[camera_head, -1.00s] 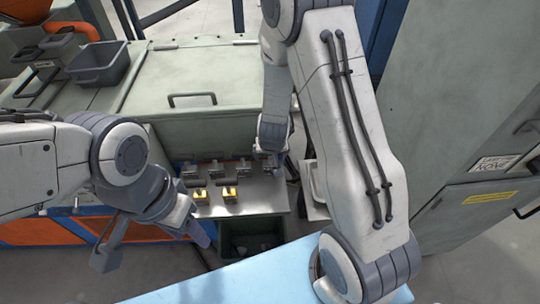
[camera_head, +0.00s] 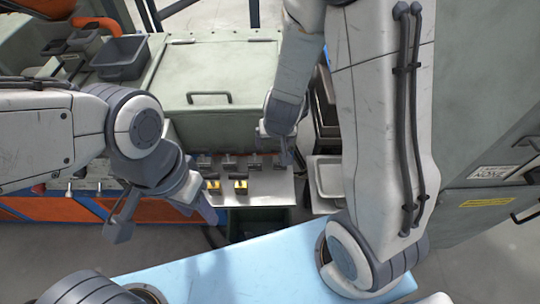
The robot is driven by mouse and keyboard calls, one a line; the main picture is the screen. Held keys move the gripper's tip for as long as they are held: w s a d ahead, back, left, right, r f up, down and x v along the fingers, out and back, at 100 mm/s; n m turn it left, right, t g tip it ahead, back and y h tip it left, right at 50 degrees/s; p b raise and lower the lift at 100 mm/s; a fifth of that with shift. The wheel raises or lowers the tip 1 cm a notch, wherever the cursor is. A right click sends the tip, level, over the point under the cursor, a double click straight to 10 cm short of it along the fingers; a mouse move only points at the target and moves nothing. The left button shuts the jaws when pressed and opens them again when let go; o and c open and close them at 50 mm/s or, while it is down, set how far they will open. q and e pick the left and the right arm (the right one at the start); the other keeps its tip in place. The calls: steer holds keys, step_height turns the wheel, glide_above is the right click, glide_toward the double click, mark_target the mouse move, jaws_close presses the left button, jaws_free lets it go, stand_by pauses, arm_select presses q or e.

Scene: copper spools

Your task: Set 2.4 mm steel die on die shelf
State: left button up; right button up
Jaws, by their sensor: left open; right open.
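A metal shelf (camera_head: 270,190) below the green machine carries a back row of small grey dies (camera_head: 229,163). Two dark blocks with yellow faces (camera_head: 240,187) stand in front of them. Die sizes are unreadable, so I cannot tell which is the 2.4 mm die. My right gripper (camera_head: 275,152) is open and points down at the right end of the back row; I cannot tell whether it touches a die. My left gripper (camera_head: 163,215) is open, with nothing visible between its wide-spread fingers, left of the shelf and partly overlapping its left edge.
A grey bin (camera_head: 122,58) sits on the machine at upper left. The machine's lid (camera_head: 215,75) has a black handle. A pale tray (camera_head: 327,178) stands right of the shelf. A light blue surface (camera_head: 250,270) lies in front. A green-grey cabinet (camera_head: 490,150) stands at right.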

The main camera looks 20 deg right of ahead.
steer(key=s+a+r+n+g+y, duration=0.1)
steer(key=s+a+r+n+y, duration=0.35)
steer(key=a, duration=0.55)
steer(key=s+r+n+g+h, duration=0.1)
steer(key=s+r, duration=0.3)
steer(key=s, duration=0.4)
steer(key=s+r+n+g+h, duration=0.2)
steer(key=s+r+n, duration=0.2)
steer(key=s, duration=0.3)
steer(key=shift+s+a+r, duration=0.3)
steer(key=shift+s+r, duration=0.1)
steer(key=shift+r, duration=0.05)
